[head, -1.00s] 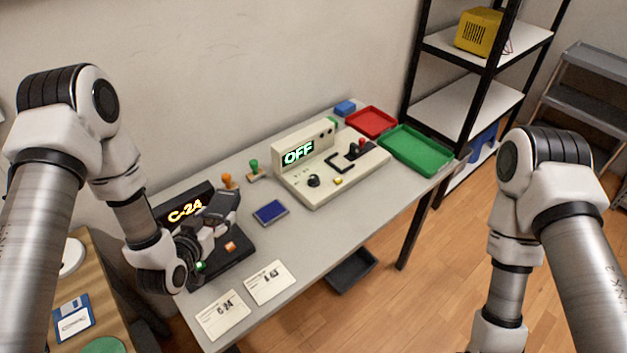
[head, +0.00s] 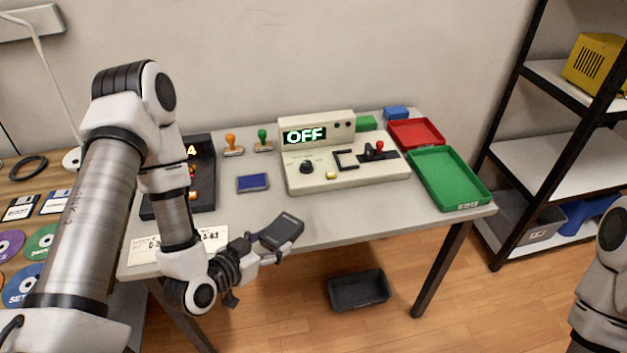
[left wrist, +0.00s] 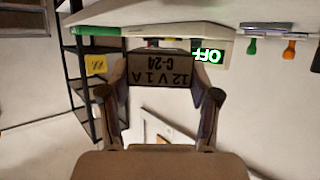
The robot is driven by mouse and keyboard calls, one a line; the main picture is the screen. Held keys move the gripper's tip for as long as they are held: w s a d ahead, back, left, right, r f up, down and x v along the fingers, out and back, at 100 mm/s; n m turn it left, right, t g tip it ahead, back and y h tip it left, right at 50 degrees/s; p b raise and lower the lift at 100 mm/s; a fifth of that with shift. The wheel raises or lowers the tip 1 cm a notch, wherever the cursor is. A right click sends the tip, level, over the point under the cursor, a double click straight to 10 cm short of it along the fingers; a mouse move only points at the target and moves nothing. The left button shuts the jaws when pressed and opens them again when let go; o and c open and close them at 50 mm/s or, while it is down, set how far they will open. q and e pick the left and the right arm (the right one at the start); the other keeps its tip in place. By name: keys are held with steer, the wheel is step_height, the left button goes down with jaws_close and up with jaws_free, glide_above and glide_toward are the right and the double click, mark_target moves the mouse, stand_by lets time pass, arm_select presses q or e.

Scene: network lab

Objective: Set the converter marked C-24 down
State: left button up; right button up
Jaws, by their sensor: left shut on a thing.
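The converter (head: 281,232) is a small dark grey box. My left gripper (head: 266,246) is shut on it and holds it raised at the front edge of the table. In the left wrist view the converter (left wrist: 160,72) sits between both fingers, and its label reads "12 V 1 A C-24" upside down. The black device (head: 205,160) with a lit display stands at the table's left, partly hidden by my left arm. My right gripper is out of view; only part of that arm shows at the right edge.
The cream console (head: 345,172) reads OFF. A red tray (head: 440,143) and a green tray (head: 478,203) lie at the table's right. Two stamps and a blue pad (head: 253,183) lie left of the console. A dark bin (head: 358,290) is on the floor.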

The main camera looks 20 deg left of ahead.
arm_select(q)
steer(key=w+f+b, duration=0.1)
steer(key=w+b, duration=0.1)
steer(key=b, duration=0.1)
steer(key=shift+w+a+f, duration=0.15)
steer(key=shift+f, duration=0.2)
steer(key=w+d+b, duration=0.1)
steer(key=b, duration=0.1)
steer(key=w+b, duration=0.1)
steer(key=b, duration=0.2)
steer(key=shift+w+d+f, duration=0.15)
steer(key=shift+d+f, duration=0.05)
steer(key=shift+d, duration=0.15)
steer(key=shift+w+d+r+b, duration=0.3)
steer(key=shift+w+d+b, duration=0.1)
steer(key=shift+w, duration=0.25)
steer(key=p, duration=0.1)
glide_above(319, 225)
steer(key=shift+s, duration=0.25)
steer(key=shift+w+f, duration=0.25)
steer(key=shift+w, duration=0.05)
step_height(319, 225, down, 3)
steer(key=shift+r, duration=0.15)
steer(key=shift+f, duration=0.4)
